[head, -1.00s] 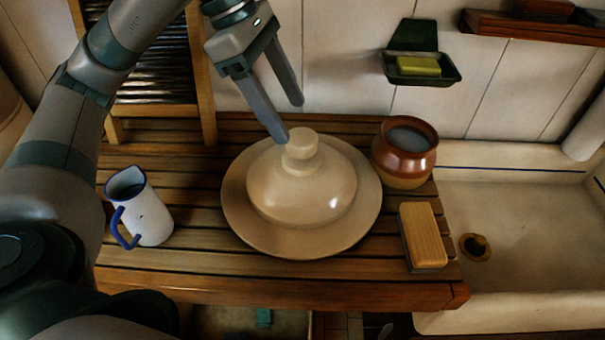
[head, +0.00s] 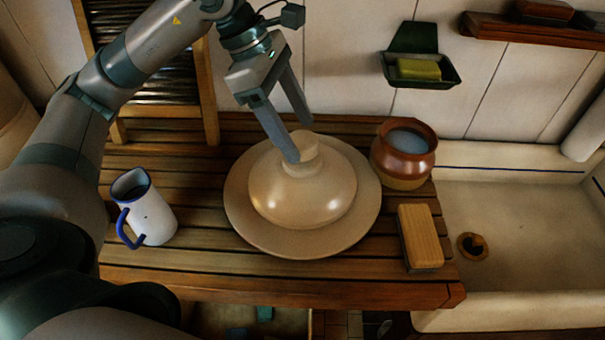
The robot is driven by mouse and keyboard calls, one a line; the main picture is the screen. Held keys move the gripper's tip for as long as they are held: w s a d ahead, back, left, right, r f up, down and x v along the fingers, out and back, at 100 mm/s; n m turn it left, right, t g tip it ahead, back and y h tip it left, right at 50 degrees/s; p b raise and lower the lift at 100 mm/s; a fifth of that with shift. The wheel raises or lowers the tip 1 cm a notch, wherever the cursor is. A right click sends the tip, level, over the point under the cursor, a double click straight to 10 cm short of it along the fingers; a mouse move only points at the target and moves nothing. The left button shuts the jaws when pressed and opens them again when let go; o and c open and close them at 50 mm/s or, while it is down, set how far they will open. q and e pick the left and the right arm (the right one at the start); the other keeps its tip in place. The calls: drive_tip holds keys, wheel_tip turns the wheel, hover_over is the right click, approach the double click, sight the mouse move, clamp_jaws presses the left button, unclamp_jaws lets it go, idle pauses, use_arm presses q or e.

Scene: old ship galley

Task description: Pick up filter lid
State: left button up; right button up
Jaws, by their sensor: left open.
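The filter lid (head: 302,195) is a cream, domed lid with a wide flat rim and a round knob (head: 305,147) on top. It sits on the slatted wooden counter in the middle of the head view. My left gripper (head: 300,142) is open above the lid, pointing down. Its fingertips are at the knob, and one finger covers part of the knob's left side. I cannot tell whether they touch it. My right gripper is not in view.
A white jug with blue handle (head: 154,224) stands left of the lid. A brown pot (head: 404,160) and a wooden brush (head: 422,233) are close on the right. A washboard (head: 208,90) leans behind. A sink (head: 520,215) lies to the right. A soap dish (head: 440,72) hangs on the wall.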

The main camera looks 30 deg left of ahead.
sight(302, 138)
use_arm(q)
drive_tip(key=shift+p+x, duration=0.7)
drive_tip(key=shift+x, duration=1.05)
drive_tip(key=shift+w+a, duration=0.1)
drive_tip(key=shift+a, duration=0.05)
clamp_jaws()
